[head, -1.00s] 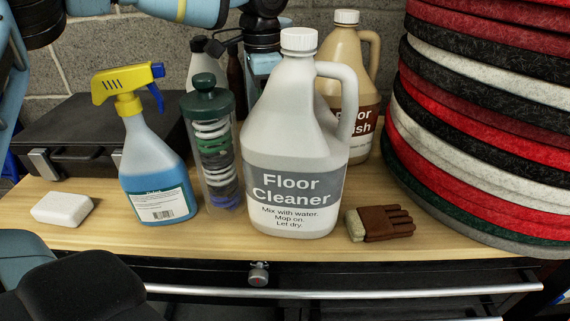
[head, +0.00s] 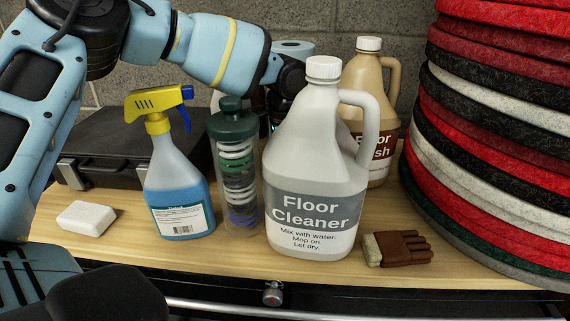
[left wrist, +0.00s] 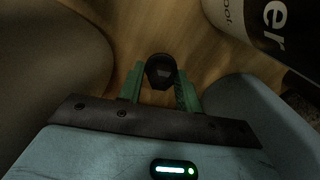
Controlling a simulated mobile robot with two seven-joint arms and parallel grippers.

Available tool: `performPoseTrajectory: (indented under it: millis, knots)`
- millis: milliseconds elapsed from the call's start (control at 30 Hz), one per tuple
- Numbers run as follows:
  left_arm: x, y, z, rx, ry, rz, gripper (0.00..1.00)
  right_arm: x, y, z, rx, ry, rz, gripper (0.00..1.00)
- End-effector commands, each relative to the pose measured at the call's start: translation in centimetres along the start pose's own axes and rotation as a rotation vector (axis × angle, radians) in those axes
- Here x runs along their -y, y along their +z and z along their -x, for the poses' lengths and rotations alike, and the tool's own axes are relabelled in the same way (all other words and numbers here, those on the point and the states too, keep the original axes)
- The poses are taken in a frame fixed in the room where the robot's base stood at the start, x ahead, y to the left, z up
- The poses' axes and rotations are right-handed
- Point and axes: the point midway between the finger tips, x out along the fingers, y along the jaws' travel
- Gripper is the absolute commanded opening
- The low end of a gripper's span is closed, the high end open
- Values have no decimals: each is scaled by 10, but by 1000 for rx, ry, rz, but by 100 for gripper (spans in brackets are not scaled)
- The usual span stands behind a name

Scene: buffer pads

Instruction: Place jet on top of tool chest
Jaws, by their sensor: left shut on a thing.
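My left gripper (left wrist: 160,87) is shut on a small black object (left wrist: 161,70), seen between its green fingers in the left wrist view. I cannot tell from its shape whether this is the jet. In the head view my left arm reaches in behind the floor cleaner jug (head: 315,170), which hides the fingers and the held object. The tool chest (head: 235,258) has a light wooden top and a lock (head: 272,293) on its front. My right gripper is not in view.
A black case (head: 110,140) lies at back left. Stacked pads (head: 500,120) fill the right.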

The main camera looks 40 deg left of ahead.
Motion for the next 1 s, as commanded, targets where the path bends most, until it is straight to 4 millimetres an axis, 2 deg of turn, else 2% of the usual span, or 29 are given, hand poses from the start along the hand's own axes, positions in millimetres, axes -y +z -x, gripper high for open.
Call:
performPoseTrajectory:
  millis: [467, 500, 633, 1000]
  knots:
    - [0, 0, -10, 0, 1, 0, 12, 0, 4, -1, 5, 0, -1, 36]
    - [0, 0, -9, 0, 0, 0, 38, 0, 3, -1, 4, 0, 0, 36]
    - [0, 0, -8, -1, 0, 0, 55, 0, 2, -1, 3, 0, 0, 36]
    - [0, 0, -3, -2, -2, 0, 56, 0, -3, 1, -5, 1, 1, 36]
